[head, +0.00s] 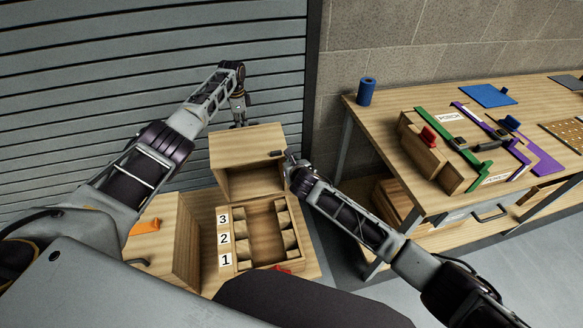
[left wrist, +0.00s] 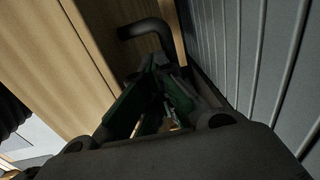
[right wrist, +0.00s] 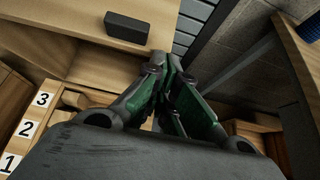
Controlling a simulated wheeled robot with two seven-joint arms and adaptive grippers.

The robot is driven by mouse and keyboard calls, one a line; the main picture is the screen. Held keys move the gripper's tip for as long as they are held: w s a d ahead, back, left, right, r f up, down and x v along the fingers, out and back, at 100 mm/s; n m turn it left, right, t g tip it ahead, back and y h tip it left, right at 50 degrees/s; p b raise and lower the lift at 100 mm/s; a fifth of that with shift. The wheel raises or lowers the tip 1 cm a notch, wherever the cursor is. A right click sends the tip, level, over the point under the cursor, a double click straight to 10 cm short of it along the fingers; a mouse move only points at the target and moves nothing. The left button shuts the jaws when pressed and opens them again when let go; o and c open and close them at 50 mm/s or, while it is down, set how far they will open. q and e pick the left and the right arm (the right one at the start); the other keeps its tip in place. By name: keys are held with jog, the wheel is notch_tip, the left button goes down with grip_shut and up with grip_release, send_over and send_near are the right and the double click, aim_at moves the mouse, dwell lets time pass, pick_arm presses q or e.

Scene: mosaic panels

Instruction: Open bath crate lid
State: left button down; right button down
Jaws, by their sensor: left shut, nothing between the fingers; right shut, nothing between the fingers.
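A wooden crate stands in the middle of the head view, with a pale wooden top panel (head: 240,145) that looks like a lid and a dark opening below it. A small black block (head: 276,153) sits on this panel, and it also shows in the right wrist view (right wrist: 140,27). I read no bath label. My left gripper (head: 239,121) is shut and empty behind the panel's far edge. In the left wrist view a black bent handle (left wrist: 145,28) is just beyond its fingers. My right gripper (head: 289,162) is shut and empty beside the panel's right edge; contact is unclear.
A wooden tray (head: 226,274) labelled 1, 2, 3 lies in front of the crate. A workbench (head: 385,128) at right bears wooden panels, a blue roll (head: 366,91) and mats. A grey shutter is close behind.

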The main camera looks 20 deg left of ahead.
pick_arm(q)
jog(key=c, duration=2.1)
grip_release()
jog(key=shift+s+a+f, duration=0.1)
jog(key=shift+s+a, duration=0.05)
jog(key=shift+a, duration=0.05)
jog(key=o, duration=0.6)
jog(key=r, duration=1.2)
jog(key=shift+s+d+r, duration=0.15)
jog(key=shift+d, duration=0.15)
